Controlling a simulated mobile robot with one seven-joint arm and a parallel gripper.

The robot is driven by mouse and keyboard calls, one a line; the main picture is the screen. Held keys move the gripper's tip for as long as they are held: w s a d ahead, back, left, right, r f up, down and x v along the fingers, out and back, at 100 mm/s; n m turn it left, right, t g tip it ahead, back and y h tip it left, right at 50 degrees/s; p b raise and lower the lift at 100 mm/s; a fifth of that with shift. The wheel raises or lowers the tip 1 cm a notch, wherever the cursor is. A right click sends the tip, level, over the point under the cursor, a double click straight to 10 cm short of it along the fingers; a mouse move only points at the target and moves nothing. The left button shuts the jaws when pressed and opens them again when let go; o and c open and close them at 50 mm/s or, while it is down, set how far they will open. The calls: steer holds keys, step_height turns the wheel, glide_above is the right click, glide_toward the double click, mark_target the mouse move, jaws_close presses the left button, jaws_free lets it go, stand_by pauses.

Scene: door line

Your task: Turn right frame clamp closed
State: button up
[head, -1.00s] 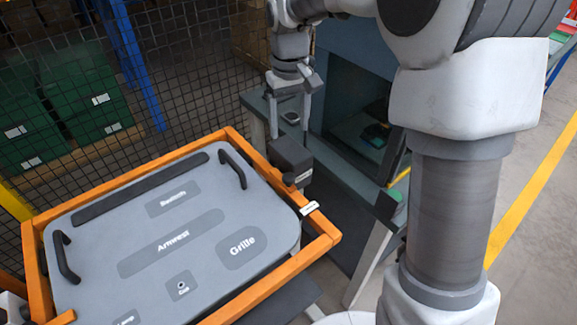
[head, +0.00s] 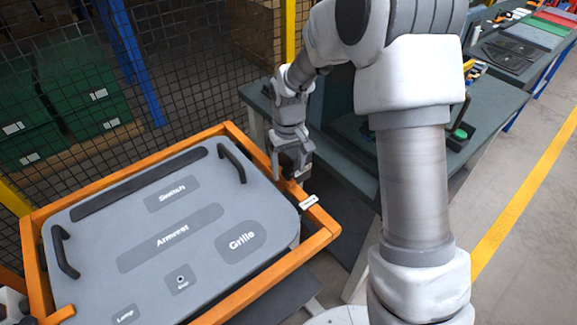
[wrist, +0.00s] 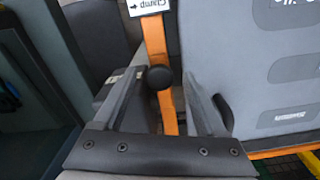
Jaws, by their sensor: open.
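Contact cannot be told.
The grey panel (head: 130,215) with black handles lies inside the orange frame (head: 100,182), left of my gripper. A grey-green bench (head: 490,105) stands behind and right of my arm. A mesh fence (head: 180,60) runs behind the frame.

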jaws_close()
stand_by(0.3)
stand_by(1.1)
